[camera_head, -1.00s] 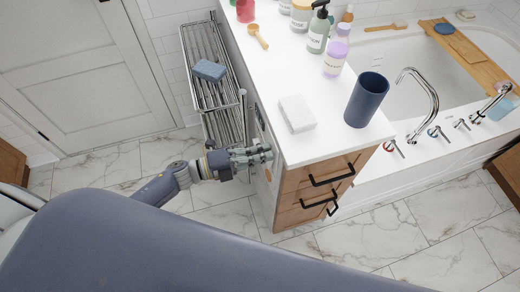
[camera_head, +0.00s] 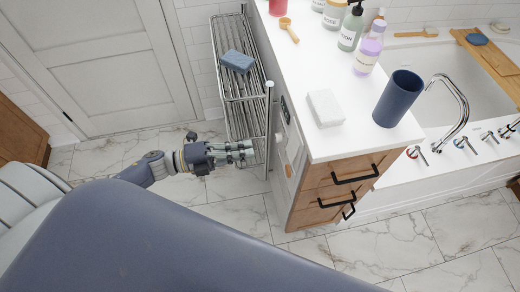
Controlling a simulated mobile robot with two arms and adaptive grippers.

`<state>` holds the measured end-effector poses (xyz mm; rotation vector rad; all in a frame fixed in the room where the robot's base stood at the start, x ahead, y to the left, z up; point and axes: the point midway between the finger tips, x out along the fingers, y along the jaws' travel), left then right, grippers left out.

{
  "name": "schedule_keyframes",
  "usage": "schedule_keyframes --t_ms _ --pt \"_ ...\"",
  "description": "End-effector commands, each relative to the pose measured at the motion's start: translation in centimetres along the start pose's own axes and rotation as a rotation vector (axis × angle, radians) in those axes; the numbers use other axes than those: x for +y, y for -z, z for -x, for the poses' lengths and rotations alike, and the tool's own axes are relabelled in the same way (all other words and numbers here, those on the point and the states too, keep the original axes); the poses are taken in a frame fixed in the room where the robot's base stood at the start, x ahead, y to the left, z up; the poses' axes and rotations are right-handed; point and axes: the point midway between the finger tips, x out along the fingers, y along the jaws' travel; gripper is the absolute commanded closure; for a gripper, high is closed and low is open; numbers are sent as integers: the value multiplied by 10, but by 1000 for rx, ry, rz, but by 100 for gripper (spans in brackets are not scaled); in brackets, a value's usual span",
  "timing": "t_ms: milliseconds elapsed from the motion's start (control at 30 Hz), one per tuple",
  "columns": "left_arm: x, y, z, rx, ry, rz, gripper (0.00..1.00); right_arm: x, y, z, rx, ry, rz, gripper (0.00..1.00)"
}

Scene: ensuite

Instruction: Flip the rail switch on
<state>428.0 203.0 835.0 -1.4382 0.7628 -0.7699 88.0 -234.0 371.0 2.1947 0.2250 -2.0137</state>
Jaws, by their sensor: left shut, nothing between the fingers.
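The chrome rail rack (camera_head: 238,104) stands against the wall, left of the white-topped cabinet. On the cabinet's side panel is a small dark fitting (camera_head: 285,109), and lower down a small orange-brown piece (camera_head: 288,170). Both are seen at a steep angle, so I cannot tell which is the rail switch or how it is set. My left gripper (camera_head: 250,152) is shut and empty. It is in front of the lower rack, with its fingertips pointing right toward the side panel and a gap showing between them. My right gripper is not in view.
The cabinet (camera_head: 330,148) carries a white block (camera_head: 325,108), a dark blue cup (camera_head: 398,98) and several bottles. A blue sponge (camera_head: 237,61) lies on the rack. The bathtub (camera_head: 455,85) is at right. Marble floor (camera_head: 240,215) is clear around my arm.

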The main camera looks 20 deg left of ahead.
Motion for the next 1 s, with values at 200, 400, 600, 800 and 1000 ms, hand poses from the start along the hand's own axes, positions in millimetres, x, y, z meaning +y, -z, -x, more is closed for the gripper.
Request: schedule_keyframes --t_ms 200,400,600,800,1000 --pt "-2 0 16 0 -1 1 100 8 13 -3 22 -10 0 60" --pt "-3 0 18 0 0 0 100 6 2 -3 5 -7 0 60" --pt "-3 0 17 0 0 0 100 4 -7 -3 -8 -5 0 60" --pt "-1 -1 18 -6 -1 6 100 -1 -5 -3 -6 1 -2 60" --pt "54 -34 31 -227 -48 200 100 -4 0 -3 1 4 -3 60"
